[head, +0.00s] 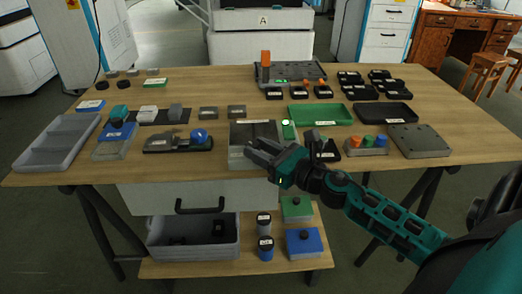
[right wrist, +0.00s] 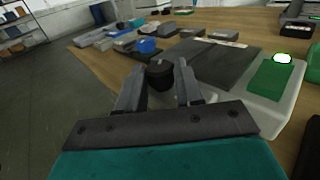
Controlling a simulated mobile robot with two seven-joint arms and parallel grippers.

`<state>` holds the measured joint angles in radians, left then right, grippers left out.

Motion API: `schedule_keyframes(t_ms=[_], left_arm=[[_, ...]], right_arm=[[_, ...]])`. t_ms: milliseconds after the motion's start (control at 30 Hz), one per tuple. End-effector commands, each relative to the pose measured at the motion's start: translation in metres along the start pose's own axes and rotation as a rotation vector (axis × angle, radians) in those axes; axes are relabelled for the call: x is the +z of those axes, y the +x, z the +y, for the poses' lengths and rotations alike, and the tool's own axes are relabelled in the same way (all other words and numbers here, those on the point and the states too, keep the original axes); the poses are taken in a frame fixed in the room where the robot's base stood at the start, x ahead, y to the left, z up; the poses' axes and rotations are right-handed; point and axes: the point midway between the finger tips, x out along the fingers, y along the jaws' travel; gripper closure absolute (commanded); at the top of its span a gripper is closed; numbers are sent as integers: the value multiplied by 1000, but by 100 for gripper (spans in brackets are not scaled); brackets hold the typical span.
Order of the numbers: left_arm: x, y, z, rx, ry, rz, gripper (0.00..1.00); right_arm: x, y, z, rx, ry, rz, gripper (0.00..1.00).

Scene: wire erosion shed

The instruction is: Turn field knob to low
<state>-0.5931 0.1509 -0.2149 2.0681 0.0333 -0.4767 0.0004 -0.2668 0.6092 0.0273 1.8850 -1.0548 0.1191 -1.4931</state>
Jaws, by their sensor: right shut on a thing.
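The field knob (right wrist: 160,75) is a dark round knob with a small light mark on top. In the right wrist view it sits between the two fingers of my right gripper (right wrist: 159,88), which is shut on it. The knob is on the front part of a pale grey unit (head: 236,158) with a dark top plate (right wrist: 222,64) and a green strip with a lit lamp (right wrist: 283,57). In the head view my right gripper (head: 259,150) reaches over the unit's front edge and hides the knob. Any low marking is unreadable. My left gripper is not in view.
A grey fixture with a blue knob (head: 198,136) stands to the left on the wooden table. A green tray (head: 320,114) and a grey block with coloured pegs (head: 366,150) are to the right. A grey bin (head: 190,252) is on the shelf below.

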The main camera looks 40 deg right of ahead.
Motion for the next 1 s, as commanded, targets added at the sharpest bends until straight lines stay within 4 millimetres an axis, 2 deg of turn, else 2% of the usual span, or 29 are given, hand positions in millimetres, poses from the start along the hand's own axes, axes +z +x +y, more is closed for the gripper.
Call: schedule_keyframes(t_ms=[67,100,333,800,1000], left_arm=[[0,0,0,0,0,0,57],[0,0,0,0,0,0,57],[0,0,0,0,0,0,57],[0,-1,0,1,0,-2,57],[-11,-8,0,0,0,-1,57]], right_arm=[[2,1,-1,-2,0,-4,95],[2,1,-1,-2,0,-4,61],[1,0,0,-2,0,-2,39],[0,0,-1,-9,1,0,39],[3,0,2,-86,4,2,39]])
